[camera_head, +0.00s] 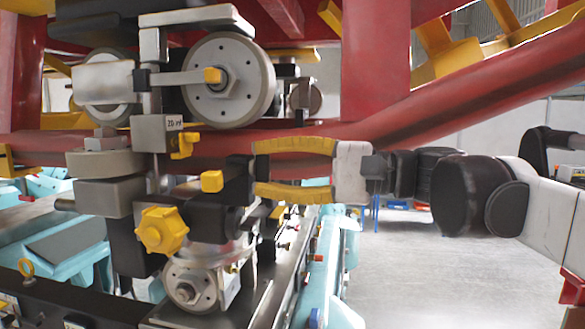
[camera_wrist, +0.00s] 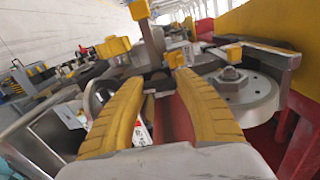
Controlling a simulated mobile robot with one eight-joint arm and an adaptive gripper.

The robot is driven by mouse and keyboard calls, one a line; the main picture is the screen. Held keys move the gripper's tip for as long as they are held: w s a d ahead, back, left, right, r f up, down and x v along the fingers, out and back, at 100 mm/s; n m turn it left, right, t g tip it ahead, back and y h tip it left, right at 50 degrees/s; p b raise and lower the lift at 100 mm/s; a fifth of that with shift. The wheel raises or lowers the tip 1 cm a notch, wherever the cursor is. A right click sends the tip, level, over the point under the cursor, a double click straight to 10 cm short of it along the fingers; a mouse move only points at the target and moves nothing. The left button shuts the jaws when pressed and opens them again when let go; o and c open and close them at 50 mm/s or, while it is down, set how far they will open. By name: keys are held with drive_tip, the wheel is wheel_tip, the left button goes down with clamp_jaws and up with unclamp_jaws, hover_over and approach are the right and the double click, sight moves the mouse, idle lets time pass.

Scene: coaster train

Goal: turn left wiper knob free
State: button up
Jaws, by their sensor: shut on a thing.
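My gripper (camera_head: 253,169) has two ribbed yellow fingers and reaches in from the right. Its fingertips are at a dark block (camera_head: 237,182) on the train's wheel assembly, and it is shut on this block. In the wrist view my gripper (camera_wrist: 158,76) has the dark piece (camera_wrist: 157,84) between its fingertips. A small yellow knob (camera_head: 212,181) sits just left of the block. A large lobed yellow knob (camera_head: 161,230) is lower left, clear of the fingers. A yellow clamp handle (camera_head: 183,145) is above. I cannot tell which part is the left wiper knob; the contact is partly hidden.
Large grey wheels (camera_head: 228,80) are above the gripper, and a smaller wheel (camera_head: 189,287) is below. A red diagonal beam (camera_head: 460,85) runs over the arm. A wheel plate (camera_wrist: 240,88) is close to the right finger in the wrist view. Open floor (camera_head: 420,265) lies at lower right.

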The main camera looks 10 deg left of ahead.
drive_tip(key=shift+n, duration=0.6)
drive_tip(key=o, duration=1.2)
drive_tip(key=d, duration=0.8)
drive_tip(key=s+d, duration=0.1)
drive_tip(key=d, duration=0.3)
